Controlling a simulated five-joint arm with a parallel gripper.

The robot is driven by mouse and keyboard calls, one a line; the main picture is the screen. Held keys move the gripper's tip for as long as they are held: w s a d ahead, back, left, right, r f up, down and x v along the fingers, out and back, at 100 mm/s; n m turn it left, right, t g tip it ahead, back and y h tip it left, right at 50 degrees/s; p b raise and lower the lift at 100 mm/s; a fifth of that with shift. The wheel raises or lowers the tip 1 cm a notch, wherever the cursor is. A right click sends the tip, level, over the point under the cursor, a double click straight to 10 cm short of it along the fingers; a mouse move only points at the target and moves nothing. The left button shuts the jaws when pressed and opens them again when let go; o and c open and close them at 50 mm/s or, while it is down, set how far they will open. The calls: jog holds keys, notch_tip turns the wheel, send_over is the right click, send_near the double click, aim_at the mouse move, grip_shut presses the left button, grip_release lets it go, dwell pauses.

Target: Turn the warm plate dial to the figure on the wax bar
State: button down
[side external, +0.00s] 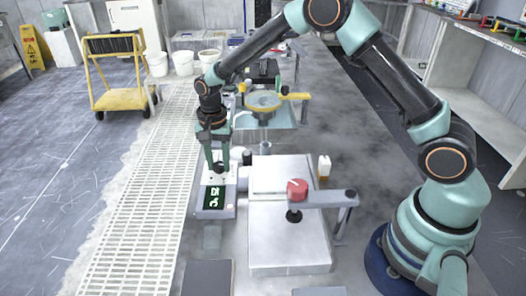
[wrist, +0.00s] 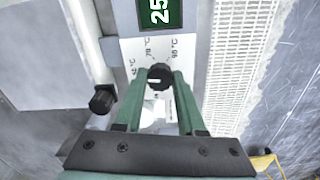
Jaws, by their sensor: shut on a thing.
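The warm plate dial (wrist: 159,73) is a black knob with a short white mark on a pale panel in the wrist view. The mark lies roughly crosswise. My gripper (wrist: 161,82) is shut on the dial, one green finger on each side. The box's green display (wrist: 157,10) reads 25. I cannot make out a wax bar or its figure.
A flat metal plate (side external: 275,245) with a red-topped swing arm (side external: 297,190) stands right of the control box. A small amber and white item (side external: 323,167) is beside it. A second black knob (wrist: 102,99) is close to my left finger. A yellow cart (side external: 120,100) stands behind.

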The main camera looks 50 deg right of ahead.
aim_at(218, 164)
jog(key=shift+r+m, duration=0.15)
jog(key=shift+m, duration=0.35)
jog(key=c, duration=0.5)
grip_release()
notch_tip(218, 164, up, 12)
dwell(0.4)
